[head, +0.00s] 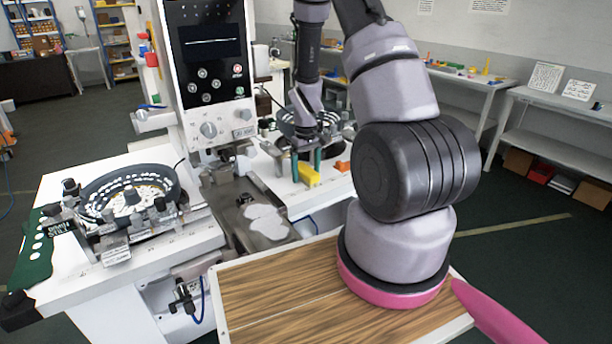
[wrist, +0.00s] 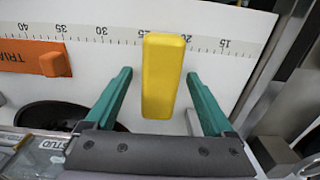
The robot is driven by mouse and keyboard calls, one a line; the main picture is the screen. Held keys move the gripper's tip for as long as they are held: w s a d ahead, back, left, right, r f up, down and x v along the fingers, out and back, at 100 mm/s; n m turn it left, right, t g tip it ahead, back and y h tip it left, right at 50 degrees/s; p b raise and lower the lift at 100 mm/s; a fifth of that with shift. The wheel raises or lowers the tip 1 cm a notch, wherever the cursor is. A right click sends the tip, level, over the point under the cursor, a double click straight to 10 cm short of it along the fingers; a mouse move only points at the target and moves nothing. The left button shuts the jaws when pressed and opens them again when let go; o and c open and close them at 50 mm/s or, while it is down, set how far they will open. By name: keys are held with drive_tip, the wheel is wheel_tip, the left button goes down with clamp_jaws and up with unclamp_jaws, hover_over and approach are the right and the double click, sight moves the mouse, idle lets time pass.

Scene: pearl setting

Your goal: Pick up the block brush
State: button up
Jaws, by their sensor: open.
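A plain yellow block (wrist: 163,75), the one thing here that fits the block brush, lies on the white table along a ruler strip. In the head view it (head: 309,176) sits right below my gripper (head: 306,168). My gripper is open, with its two teal fingers (wrist: 159,76) to the left and right of the yellow block in the wrist view. Gaps show between the block and both fingers, so it is not held. No bristles show, and its underside is hidden.
A dark round bowl feeder (wrist: 70,115) is close to the left finger. A tall white machine (head: 212,70) stands left of my arm in the head view. A metal rail (wrist: 275,80) runs at right.

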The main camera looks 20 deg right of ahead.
clamp_jaws()
drive_tip(key=shift+r, duration=0.2)
